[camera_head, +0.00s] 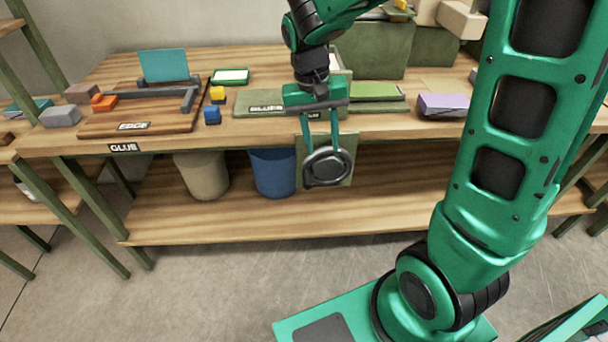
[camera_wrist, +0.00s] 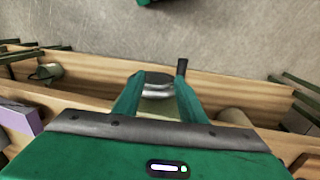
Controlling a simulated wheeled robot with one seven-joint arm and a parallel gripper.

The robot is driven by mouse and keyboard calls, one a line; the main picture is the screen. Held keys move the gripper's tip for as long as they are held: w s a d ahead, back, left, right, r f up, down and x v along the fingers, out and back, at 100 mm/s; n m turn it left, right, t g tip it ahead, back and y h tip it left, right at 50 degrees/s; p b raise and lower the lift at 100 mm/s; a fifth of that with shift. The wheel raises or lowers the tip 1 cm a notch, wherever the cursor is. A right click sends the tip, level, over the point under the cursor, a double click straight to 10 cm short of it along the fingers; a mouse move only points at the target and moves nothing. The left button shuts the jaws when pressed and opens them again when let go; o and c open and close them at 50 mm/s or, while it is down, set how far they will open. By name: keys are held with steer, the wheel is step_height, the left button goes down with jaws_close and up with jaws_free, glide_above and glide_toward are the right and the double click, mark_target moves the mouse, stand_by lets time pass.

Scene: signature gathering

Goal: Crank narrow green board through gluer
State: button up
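A dark round crank wheel (camera_head: 326,167) sits on an olive panel (camera_head: 344,175) that hangs at the bench's front edge. My gripper (camera_head: 320,146) points down just above and in front of it, with its two green fingers apart. In the wrist view the crank wheel (camera_wrist: 157,84) shows between the fingertips, with a dark upright handle (camera_wrist: 182,67) beside one tip. I cannot tell whether the fingers touch it. The olive gluer plate (camera_head: 262,103), with a partly hidden label, lies on the bench. A narrow green board (camera_head: 375,91) lies to the right of my gripper.
A purple block (camera_head: 443,104) lies at the right. At the left are a wooden edge jig (camera_head: 160,119), a teal board (camera_head: 164,65) and small blocks. A beige bin (camera_head: 202,175) and a blue bin (camera_head: 273,173) stand on the lower shelf. My arm hides the bench's right end.

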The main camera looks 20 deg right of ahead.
glide_toward(306, 179)
steer(key=f, duration=0.3)
steer(key=d+f, duration=0.1)
steer(key=f, duration=0.4)
steer(key=shift+s+d+f, duration=0.15)
steer(key=shift+d+f, duration=0.15)
steer(key=shift+f, duration=0.05)
steer(key=shift+c, duration=0.2)
jaws_close()
